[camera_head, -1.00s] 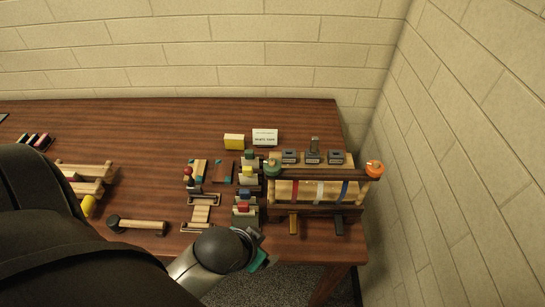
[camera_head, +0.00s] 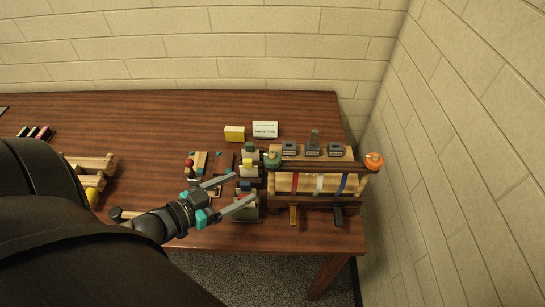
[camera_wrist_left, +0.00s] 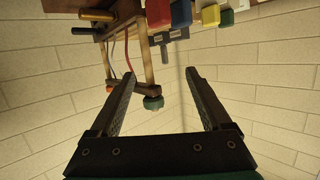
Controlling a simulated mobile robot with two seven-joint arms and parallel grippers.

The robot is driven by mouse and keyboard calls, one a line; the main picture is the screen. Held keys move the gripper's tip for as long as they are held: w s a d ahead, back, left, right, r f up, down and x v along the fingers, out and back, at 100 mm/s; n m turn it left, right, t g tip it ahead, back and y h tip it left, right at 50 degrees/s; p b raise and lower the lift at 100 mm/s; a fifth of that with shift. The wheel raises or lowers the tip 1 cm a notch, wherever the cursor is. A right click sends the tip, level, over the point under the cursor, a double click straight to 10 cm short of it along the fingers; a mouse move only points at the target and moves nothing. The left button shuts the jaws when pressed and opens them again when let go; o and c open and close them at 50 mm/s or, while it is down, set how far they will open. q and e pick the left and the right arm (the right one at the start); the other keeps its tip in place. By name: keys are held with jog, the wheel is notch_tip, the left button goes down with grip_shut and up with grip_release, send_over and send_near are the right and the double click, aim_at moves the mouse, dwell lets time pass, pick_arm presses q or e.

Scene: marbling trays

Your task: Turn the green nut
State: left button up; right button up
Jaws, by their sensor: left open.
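The green nut (camera_head: 272,159) sits at the left end of the upper dark bar of a wooden frame (camera_head: 318,210) at the table's right side. My left gripper (camera_head: 243,185) is open and empty, left of and nearer than the nut, with its fingers pointing up and right toward the frame. In the left wrist view the green nut (camera_wrist_left: 153,103) shows beyond the open fingers (camera_wrist_left: 160,73), between them in the picture and apart from both. An orange nut (camera_head: 374,161) sits at the frame's right end. My right gripper is not in view.
A column of coloured blocks (camera_head: 248,160) stands just left of the frame, partly behind my left fingers. Grey blocks (camera_head: 313,149) line the back of the frame. A yellow block (camera_head: 234,133) and a white card (camera_head: 265,130) stand behind.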

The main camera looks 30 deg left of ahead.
aim_at(273, 156)
pick_arm(q)
jog(key=s+a+r+m+h, duration=0.3)
jog(key=s+a+r+h, duration=0.1)
jog(key=r+h, duration=0.2)
jog(key=shift+t, duration=0.4)
jog(key=p+x, duration=0.1)
jog(key=x, duration=1.4)
jog(key=shift+d+f, duration=0.1)
jog(key=shift+d, duration=0.25)
jog(key=shift+c, duration=0.2)
grip_shut()
